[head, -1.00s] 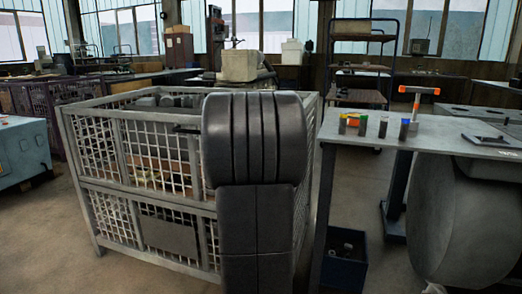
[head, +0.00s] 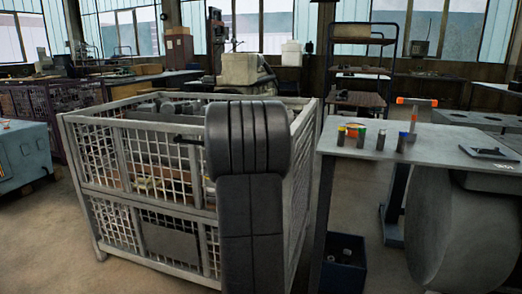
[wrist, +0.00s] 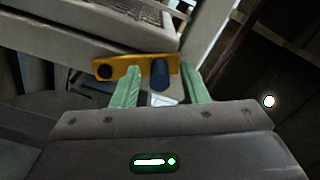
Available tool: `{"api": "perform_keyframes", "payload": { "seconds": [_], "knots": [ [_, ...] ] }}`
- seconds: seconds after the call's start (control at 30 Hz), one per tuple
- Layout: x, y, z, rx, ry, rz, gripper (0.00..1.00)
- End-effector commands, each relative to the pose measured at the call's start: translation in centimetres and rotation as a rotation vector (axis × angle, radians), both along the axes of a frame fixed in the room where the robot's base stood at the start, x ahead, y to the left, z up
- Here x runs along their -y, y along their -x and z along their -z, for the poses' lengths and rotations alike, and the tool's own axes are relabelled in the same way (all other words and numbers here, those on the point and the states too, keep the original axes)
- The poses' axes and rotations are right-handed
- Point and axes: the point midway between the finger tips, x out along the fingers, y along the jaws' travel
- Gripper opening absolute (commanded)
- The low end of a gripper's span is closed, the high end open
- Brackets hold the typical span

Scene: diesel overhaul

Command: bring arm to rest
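My arm's dark, ribbed link (head: 247,140) stands bent in front of the wire cage in the head view. My gripper does not show in the head view. In the wrist view my gripper (wrist: 161,72) has two pale green fingers standing apart. A yellow-orange bar (wrist: 113,69) with a dark round hole and a dark blue cylinder (wrist: 160,74) show at and beyond the fingertips. I cannot tell whether they touch the fingers, but nothing looks clamped.
The grey wire cage (head: 165,205) stands close in front with parts inside. A dark blue bin (head: 342,275) sits below. Open floor (head: 40,245) lies at left.

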Motion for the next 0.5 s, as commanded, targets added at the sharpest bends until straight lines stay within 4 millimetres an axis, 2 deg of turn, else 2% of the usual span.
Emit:
{"api": "perform_keyframes", "payload": {
  "seconds": [0.13,0.5],
  "knots": [
    [-0.9,-0.3,0.1,-0.051,0.152,-0.001,0.4],
    [-2.6,-0.8,1.9,-0.175,0.531,-0.002,0.4]
  ]
}}
